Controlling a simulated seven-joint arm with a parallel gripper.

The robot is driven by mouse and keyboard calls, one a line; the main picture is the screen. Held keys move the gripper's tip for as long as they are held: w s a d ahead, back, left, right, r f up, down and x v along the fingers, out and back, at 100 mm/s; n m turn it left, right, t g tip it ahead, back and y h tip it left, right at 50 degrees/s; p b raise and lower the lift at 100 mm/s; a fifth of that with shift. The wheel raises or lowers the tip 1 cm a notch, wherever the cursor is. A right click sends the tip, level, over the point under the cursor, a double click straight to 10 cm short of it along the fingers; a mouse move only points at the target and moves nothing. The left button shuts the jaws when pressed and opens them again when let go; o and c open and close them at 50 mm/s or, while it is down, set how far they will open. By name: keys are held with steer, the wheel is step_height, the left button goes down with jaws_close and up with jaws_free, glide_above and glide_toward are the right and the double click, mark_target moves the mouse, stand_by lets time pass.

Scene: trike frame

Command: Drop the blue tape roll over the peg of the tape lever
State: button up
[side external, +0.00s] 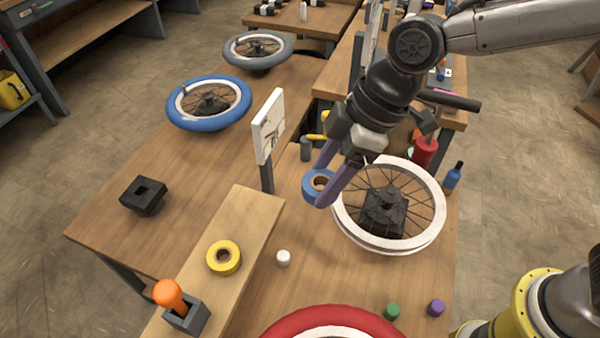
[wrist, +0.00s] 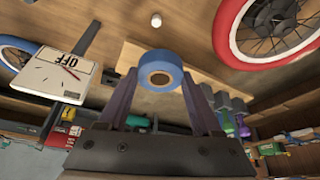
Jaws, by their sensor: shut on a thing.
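The blue tape roll (side external: 309,190) is held between the purple fingers of my gripper (side external: 322,188), above the table and apart from its surface. In the wrist view the roll (wrist: 163,61) sits between the two fingertips (wrist: 160,80), with its brown core facing the camera. At the lower left of the side view, an orange-knobbed lever (side external: 170,294) rises from a grey block (side external: 186,318). It is left of and nearer the camera than my gripper. I cannot tell for certain which part is the tape lever's peg.
A yellow tape roll (side external: 223,258) lies on a raised wooden board (side external: 250,208). A white sign (side external: 268,125) on a grey post stands just left of my gripper; it reads OFF in the wrist view (wrist: 62,72). A white-rimmed wheel (side external: 436,205) is close on the right.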

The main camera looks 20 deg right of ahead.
steer(key=w, duration=0.1)
steer(key=w+r, duration=0.1)
steer(key=w, duration=0.1)
steer(key=shift+r, duration=0.1)
steer(key=w+d+f+m+t, duration=0.1)
steer(key=w+d+f, duration=0.1)
steer(key=w+d, duration=0.35)
steer(key=w+d+f+m, duration=0.2)
steer(key=w+d, duration=0.1)
steer(key=w, duration=0.5)
steer(key=w+d+f+m, duration=0.1)
steer(key=w+d+f, duration=0.1)
steer(key=d, duration=0.3)
steer(key=w+d+f+m, duration=0.1)
steer(key=w+d+f, duration=0.1)
steer(key=d, duration=0.3)
steer(key=w+d+f+m+t+h, duration=0.1)
steer(key=w+d+f, duration=0.1)
steer(key=d, duration=0.3)
steer(key=shift+w+d+f, duration=0.2)
steer(key=shift+w+f, duration=0.05)
steer(key=shift+w, duration=0.65)
